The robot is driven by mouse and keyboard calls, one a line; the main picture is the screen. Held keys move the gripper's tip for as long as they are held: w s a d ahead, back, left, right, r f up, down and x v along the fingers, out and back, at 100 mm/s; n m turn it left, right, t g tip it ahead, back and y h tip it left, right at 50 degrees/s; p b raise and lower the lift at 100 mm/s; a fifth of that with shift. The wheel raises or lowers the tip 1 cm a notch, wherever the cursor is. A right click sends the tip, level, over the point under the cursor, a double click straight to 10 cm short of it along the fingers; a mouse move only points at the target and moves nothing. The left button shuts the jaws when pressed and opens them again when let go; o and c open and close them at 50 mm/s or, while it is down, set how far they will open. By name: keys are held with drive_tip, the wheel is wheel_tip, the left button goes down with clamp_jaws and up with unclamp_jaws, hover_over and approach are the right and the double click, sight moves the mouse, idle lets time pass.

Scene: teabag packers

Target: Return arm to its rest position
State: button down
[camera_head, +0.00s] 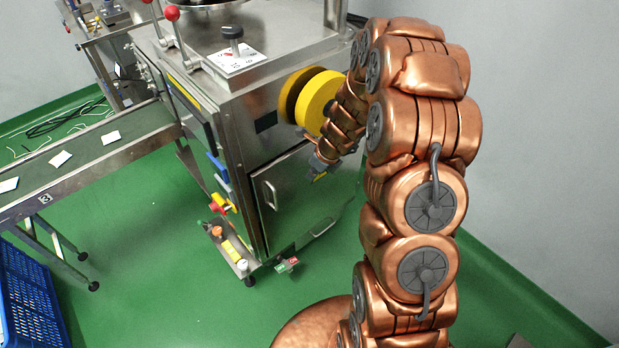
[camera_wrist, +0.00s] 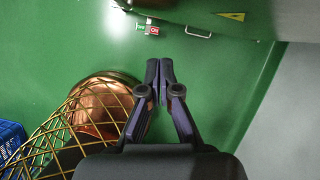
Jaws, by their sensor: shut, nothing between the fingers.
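My copper arm (camera_head: 415,200) rises on the right of the head view and bends over, its far end hanging down in front of the steel machine (camera_head: 285,190). My gripper (camera_wrist: 159,66) points away from the camera in the wrist view, its two dark fingers together and nothing held. Below it is the green floor (camera_wrist: 215,75), with clear space around the fingertips. In the head view the fingers are too small and partly hidden to make out.
A yellow wheel (camera_head: 317,101) on the machine is close to my arm's far end. A conveyor (camera_head: 90,160) with several white packets runs at left. A blue crate (camera_head: 30,300) stands below it, also in the wrist view (camera_wrist: 10,142). A grey wall (camera_head: 540,150) bounds the right.

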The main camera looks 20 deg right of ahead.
drive_tip(key=shift+v, duration=2.1)
drive_tip(key=shift+a, duration=0.25)
drive_tip(key=s+a+r+n+g+y, duration=0.1)
drive_tip(key=s+a+r+n+g, duration=0.2)
drive_tip(key=s+a+r+n, duration=1.1)
drive_tip(key=s+d+r+n+g+h, duration=0.1)
drive_tip(key=s+r+n, duration=0.1)
drive_tip(key=s+n, duration=0.6)
drive_tip(key=s+d+r+n+g+h, duration=0.1)
drive_tip(key=s+r+n+h, duration=0.1)
drive_tip(key=s+n, duration=0.6)
drive_tip(key=s, duration=0.4)
drive_tip(key=shift+s+d+r+g, duration=0.15)
drive_tip(key=shift+d+r+g, duration=0.15)
drive_tip(key=shift+d+r, duration=0.1)
